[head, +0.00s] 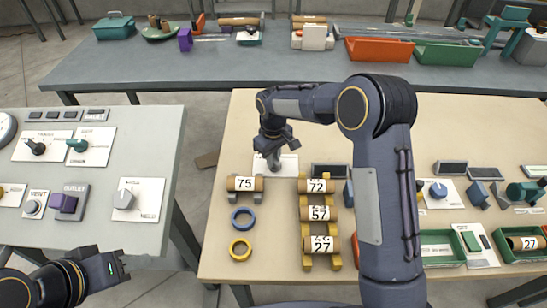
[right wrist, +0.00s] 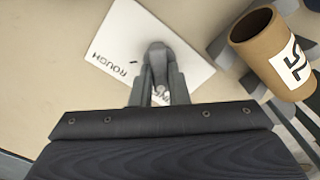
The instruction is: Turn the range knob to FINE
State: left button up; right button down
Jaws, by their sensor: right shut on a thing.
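The range knob is a grey knob on a white plate (head: 290,163) near the left back of the beige table. In the right wrist view the knob (right wrist: 158,55) stands between my right gripper's fingers. The white plate (right wrist: 190,45) reads ROUGH to the left; another label shows only in part between the fingers. My right gripper (head: 274,150) is shut on the knob from above; it also shows in the right wrist view (right wrist: 158,85). Which label the knob points to cannot be told. My left gripper (head: 108,268) is low at the left, away from the knob; its fingers are unclear.
A cardboard tube marked 75 (head: 245,184) lies just in front of the plate. A rack of numbered tubes (head: 307,214) stands to the right. Blue (head: 243,217) and yellow rings (head: 240,249) lie nearer. A grey side table (head: 95,235) carries other knobs.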

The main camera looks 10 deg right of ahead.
jog(key=shift+n, duration=0.3)
jog(key=c, duration=1.4)
grip_release()
jog(key=shift+r, duration=0.1)
notch_tip(320, 180, up, 7)
jog(key=shift+r+b, duration=0.2)
jog(key=shift+b, duration=0.1)
jog(key=shift+r, duration=0.1)
